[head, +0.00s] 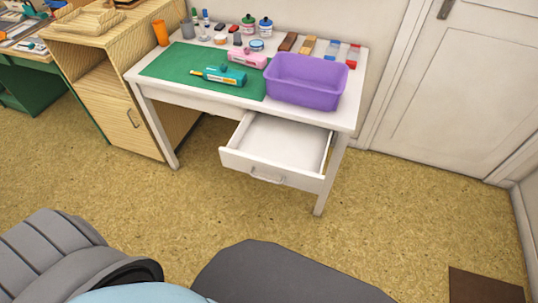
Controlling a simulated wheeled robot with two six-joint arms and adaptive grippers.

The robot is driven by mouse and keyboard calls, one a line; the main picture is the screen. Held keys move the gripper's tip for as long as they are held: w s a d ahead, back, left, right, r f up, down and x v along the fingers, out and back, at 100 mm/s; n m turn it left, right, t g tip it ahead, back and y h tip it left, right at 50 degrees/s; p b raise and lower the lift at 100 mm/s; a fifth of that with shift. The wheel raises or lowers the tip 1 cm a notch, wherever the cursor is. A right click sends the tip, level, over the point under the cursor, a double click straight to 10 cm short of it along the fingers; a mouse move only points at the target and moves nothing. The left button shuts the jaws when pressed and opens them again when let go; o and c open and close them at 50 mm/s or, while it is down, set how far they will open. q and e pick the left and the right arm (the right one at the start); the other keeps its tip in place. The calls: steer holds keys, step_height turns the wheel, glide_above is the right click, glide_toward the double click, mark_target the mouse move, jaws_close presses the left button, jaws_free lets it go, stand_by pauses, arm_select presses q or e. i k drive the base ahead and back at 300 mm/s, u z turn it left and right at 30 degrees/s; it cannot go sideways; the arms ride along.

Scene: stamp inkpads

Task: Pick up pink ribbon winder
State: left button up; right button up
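A small pink object (247,58), which looks like the pink ribbon winder, lies at the back right of the green mat (165,65) on the white table. A teal object (226,77) lies on the mat just in front of it, with a yellow-tipped item beside its left end. The purple bin (306,80) stands to the right of the pink object.
The white table's drawer (270,148) is pulled out and looks empty. Bottles (265,27), an orange cup (160,32) and small blocks (287,42) line the table's back. A wooden cabinet (120,100) stands at left.

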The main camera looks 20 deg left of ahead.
mark_target(260, 62)
steer(key=u, duration=2.5)
steer(key=i, duration=2)
steer(key=z, duration=2.6)
